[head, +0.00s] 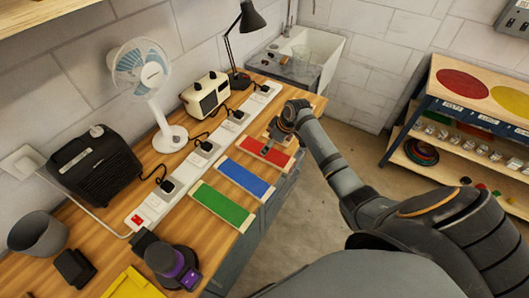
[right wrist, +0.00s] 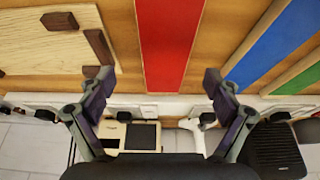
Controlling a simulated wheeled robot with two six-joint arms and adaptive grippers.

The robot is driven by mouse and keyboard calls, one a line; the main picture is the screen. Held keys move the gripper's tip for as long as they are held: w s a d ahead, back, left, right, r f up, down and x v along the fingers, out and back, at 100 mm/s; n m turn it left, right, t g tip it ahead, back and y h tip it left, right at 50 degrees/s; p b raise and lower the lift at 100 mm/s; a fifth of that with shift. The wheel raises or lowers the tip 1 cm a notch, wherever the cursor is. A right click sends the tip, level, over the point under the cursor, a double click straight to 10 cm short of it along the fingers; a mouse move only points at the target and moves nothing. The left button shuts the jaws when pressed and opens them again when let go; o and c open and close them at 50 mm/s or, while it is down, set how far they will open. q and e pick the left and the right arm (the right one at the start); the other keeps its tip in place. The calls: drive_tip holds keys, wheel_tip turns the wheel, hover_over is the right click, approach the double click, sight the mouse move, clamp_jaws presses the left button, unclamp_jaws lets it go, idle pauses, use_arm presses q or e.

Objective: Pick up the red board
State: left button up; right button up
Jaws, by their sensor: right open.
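The red board (head: 268,151) lies flat on the wooden bench, at the far end of a row with a blue board (head: 245,179) and a green board (head: 222,204). My right gripper (head: 281,130) is above the bench beside the red board, partly covering its far side. In the right wrist view the red board (right wrist: 171,45) runs up the middle, in line with the gap between the open, empty fingers of my right gripper (right wrist: 158,86). The fingers look apart from it.
A white power strip (head: 153,204) with plugs runs behind the boards. A fan (head: 143,75), a black box-shaped appliance (head: 95,163) and a cream appliance (head: 206,95) stand behind it. A pale wooden panel with dark blocks (right wrist: 50,45) lies left of the red board in the wrist view.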

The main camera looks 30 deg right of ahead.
drive_tip(key=shift+w+a+f+p, duration=0.15)
drive_tip(key=shift+a+f+p, duration=0.4)
drive_tip(key=shift+f+p, duration=0.35)
drive_tip(key=x, duration=0.2)
drive_tip(key=shift+f, duration=0.25)
drive_tip(key=shift+w+a+f, duration=0.1)
drive_tip(key=shift+w+f, duration=0.1)
drive_tip(key=shift+f, duration=0.1)
drive_tip(key=c, duration=1.4)
